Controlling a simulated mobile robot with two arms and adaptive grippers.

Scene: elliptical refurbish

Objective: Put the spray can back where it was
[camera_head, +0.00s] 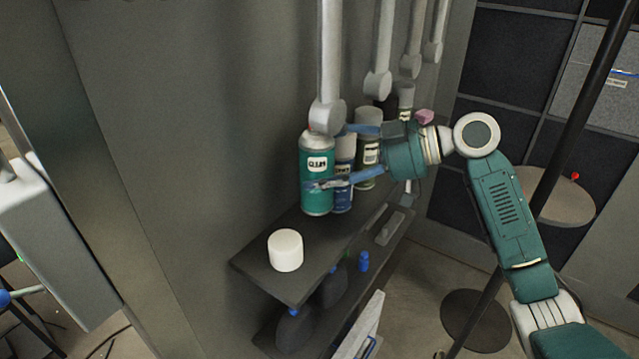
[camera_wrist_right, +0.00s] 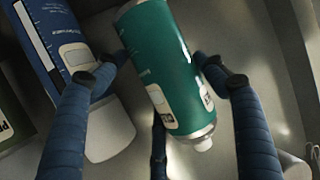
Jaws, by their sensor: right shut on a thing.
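The teal spray can (camera_head: 316,190) with a white label is upright at the shelf, beside the wall. I cannot tell whether its base touches the upper shelf board (camera_head: 300,283). My right gripper (camera_head: 330,158) is shut on this can, with its blue fingers around the body. In the right wrist view, the teal can (camera_wrist_right: 160,60) lies between the blue fingers of the right gripper (camera_wrist_right: 162,78). My left gripper is not in view.
A blue can (camera_head: 343,196) stands close behind the teal one, with an olive can (camera_head: 368,152) farther back. A white cylinder (camera_head: 285,250) stands on the shelf's near end. Grey hanging cylinders (camera_head: 327,115) are above the cans. A dark pole (camera_head: 575,120) rises on the right.

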